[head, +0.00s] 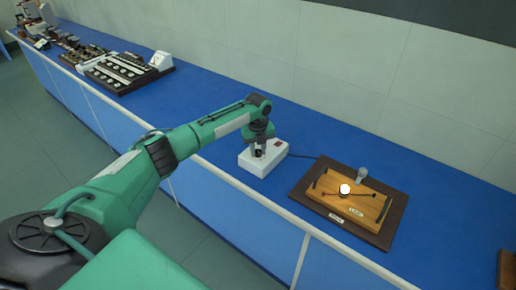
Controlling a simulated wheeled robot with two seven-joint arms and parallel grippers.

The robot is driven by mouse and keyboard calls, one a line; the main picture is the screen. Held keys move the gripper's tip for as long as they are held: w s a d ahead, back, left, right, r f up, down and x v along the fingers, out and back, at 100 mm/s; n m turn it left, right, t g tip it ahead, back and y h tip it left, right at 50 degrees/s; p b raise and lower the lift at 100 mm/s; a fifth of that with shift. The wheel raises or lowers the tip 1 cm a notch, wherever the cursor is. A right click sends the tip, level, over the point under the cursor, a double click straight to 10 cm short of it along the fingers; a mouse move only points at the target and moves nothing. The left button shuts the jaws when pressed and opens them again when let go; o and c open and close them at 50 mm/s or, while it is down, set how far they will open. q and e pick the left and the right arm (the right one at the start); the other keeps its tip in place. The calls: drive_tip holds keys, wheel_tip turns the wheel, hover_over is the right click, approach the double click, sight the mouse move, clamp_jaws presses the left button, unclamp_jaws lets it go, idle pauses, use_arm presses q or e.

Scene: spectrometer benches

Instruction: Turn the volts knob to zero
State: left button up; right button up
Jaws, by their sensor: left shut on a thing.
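A small white box (264,160) with a red switch sits on the blue bench. My left gripper (259,151) points down onto its top, at the left side. The gripper is shut on a knob there; the knob itself is mostly hidden by the fingers, and its setting cannot be read. My right gripper is not in view.
A dark cable runs from the box to a wooden board (371,205) on a dark base (401,213). A bright bulb (345,189) and a grey knob-like part (362,174) are on it. Dark equipment (120,75) stands far left. The blue bench (200,97) is clear between.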

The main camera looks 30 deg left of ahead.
use_arm(q)
drive_tip(key=n+p, duration=0.3)
drive_tip(key=n, duration=0.3)
drive_tip(key=shift+r, duration=0.15)
drive_tip(key=n+p, duration=0.3)
drive_tip(key=n, duration=0.2)
drive_tip(key=shift+n, duration=0.3)
drive_tip(key=n+p, duration=0.3)
drive_tip(key=n, duration=0.3)
drive_tip(key=shift+w, duration=0.1)
drive_tip(key=n+p, duration=0.2)
drive_tip(key=n, duration=0.3)
drive_tip(key=shift+a, duration=0.1)
drive_tip(key=o, duration=1)
